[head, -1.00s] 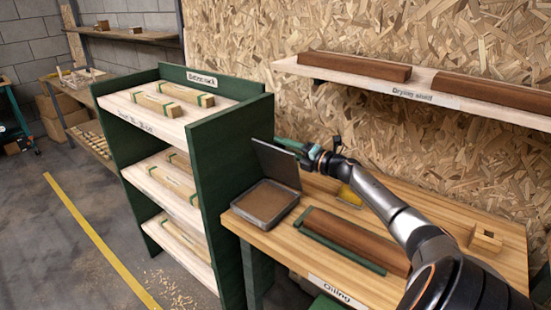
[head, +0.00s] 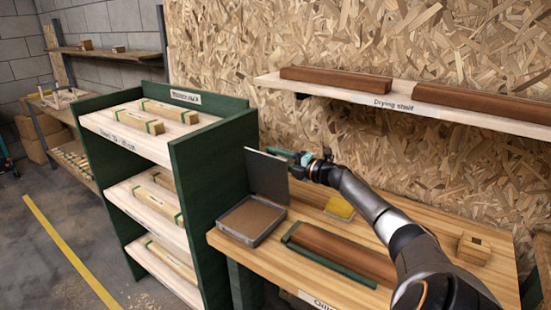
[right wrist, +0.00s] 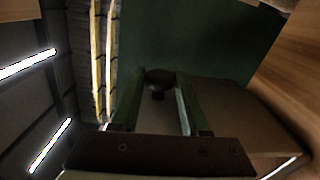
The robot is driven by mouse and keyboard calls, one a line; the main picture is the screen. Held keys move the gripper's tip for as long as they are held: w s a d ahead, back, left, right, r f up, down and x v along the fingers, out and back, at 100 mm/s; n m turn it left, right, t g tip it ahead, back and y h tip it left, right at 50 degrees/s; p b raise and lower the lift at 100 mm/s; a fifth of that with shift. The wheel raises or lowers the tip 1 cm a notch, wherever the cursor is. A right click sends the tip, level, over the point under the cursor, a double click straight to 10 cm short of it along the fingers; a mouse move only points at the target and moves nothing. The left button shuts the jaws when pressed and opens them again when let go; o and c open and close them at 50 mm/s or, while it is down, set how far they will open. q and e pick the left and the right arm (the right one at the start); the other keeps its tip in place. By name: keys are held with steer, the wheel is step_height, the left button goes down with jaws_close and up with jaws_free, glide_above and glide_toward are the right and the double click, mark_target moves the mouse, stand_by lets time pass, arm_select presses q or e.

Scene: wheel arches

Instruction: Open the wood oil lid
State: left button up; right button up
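The wood oil tin (head: 247,238) is a shallow, square grey box with a brown inside. It sits on the left end of the oiling bench. Its thin grey lid (head: 266,177) stands up nearly vertical at the tin's back edge. My right gripper (head: 290,156) is behind the lid, near its upper right edge, and the lid partly hides it. In the right wrist view, the two fingers (right wrist: 160,88) are apart, with a dark round knob (right wrist: 157,78) between their tips. My left gripper is not in view.
A green rack (head: 212,160) with wooden pieces stands directly left of the bench (head: 395,212). A brown board (head: 345,252) lies right of the tin, and a yellow item (head: 340,207) lies behind it. The drying shelf (head: 420,108) overhangs the back.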

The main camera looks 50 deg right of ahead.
mark_target(286, 161)
steer(key=o, duration=0.4)
steer(key=shift+s, duration=0.1)
steer(key=shift+s+d+f, duration=0.1)
steer(key=shift+s, duration=1.65)
steer(key=shift+s+d+p, duration=0.2)
steer(key=shift+s+p, duration=0.2)
steer(key=shift+s, duration=1.8)
steer(key=shift+s+d+p, duration=0.15)
steer(key=shift+s+p, duration=0.25)
steer(key=shift+s, duration=1.8)
